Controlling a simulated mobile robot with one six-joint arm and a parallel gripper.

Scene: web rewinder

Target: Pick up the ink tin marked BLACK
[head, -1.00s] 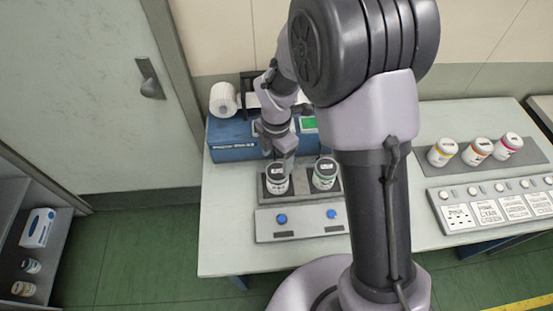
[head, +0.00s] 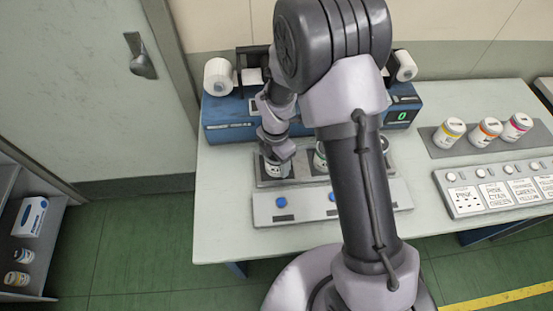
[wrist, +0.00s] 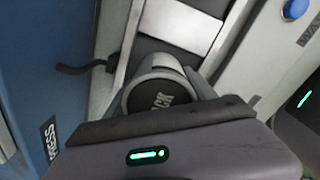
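The BLACK ink tin (head: 277,168) stands at the left end of the tray behind the blue-button panel in the head view, partly hidden by my gripper. In the wrist view its dark lid (wrist: 160,97) shows the letters "CK"; the rest of the word is hidden. My gripper (head: 278,152) is down over this tin. In the wrist view its fingers (wrist: 160,88) lie on either side of the lid, close to it. I cannot tell whether they press on the tin.
A green-marked tin (head: 320,158) stands to the right, partly behind my arm. The button panel (head: 300,204) lies in front. A blue machine (head: 228,118) with white rolls stands behind. Yellow, orange and pink tins (head: 487,132) stand on the right tray. The table's front left is clear.

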